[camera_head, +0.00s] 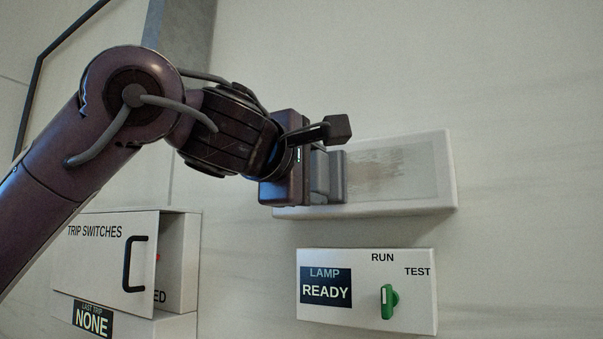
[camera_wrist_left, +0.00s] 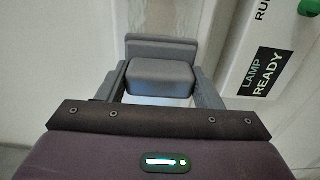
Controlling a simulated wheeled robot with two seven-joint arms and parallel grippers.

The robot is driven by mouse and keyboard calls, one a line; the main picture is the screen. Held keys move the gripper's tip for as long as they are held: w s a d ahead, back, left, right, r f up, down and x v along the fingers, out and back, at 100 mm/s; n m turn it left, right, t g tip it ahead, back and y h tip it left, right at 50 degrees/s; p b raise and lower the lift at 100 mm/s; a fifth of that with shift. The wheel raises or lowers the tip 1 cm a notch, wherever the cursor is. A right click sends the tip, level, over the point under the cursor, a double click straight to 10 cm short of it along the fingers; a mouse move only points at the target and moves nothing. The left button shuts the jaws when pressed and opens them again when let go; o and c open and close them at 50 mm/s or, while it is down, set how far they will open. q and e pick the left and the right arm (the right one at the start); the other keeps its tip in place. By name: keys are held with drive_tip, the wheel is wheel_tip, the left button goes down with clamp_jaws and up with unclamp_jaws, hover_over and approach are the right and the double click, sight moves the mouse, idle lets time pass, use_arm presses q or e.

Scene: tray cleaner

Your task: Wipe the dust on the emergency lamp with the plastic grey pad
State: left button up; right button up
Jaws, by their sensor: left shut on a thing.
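The emergency lamp (camera_head: 448,170) is a white wall box with a grey front panel. Brownish dust (camera_head: 385,172) streaks the panel's middle and left part. My left gripper (camera_head: 318,176) is at the lamp's left end and hides that end. In the left wrist view, my left gripper (camera_wrist_left: 160,85) is shut on the grey pad (camera_wrist_left: 160,70), a block with a wider flat plate. The pad's plate (camera_head: 339,176) stands at or very near the lamp's panel; I cannot tell whether it touches. My right gripper is not in view.
At lower left is a TRIP SWITCHES box (camera_head: 105,260) with a black handle. The wall right of the lamp is clear.

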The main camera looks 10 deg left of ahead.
use_arm(q)
drive_tip(key=shift+s+d, duration=0.35)
drive_tip(key=shift+d, duration=0.55)
drive_tip(key=shift+s+d, duration=0.4)
drive_tip(key=shift+d, duration=0.55)
drive_tip(key=shift+s+d, duration=0.35)
drive_tip(key=shift+d, duration=0.55)
drive_tip(key=shift+s+d, duration=0.55)
drive_tip(key=shift+d, duration=0.85)
drive_tip(key=shift+s+d, duration=0.6)
drive_tip(key=shift+d, duration=0.75)
drive_tip(key=shift+s+d, duration=0.55)
drive_tip(key=shift+d, duration=0.85)
drive_tip(key=shift+w+a, duration=0.25)
drive_tip(key=shift+a, duration=0.4)
drive_tip(key=shift+w+a, duration=0.3)
drive_tip(key=shift+a, duration=0.4)
drive_tip(key=shift+w+a, duration=0.25)
drive_tip(key=shift+a, duration=0.4)
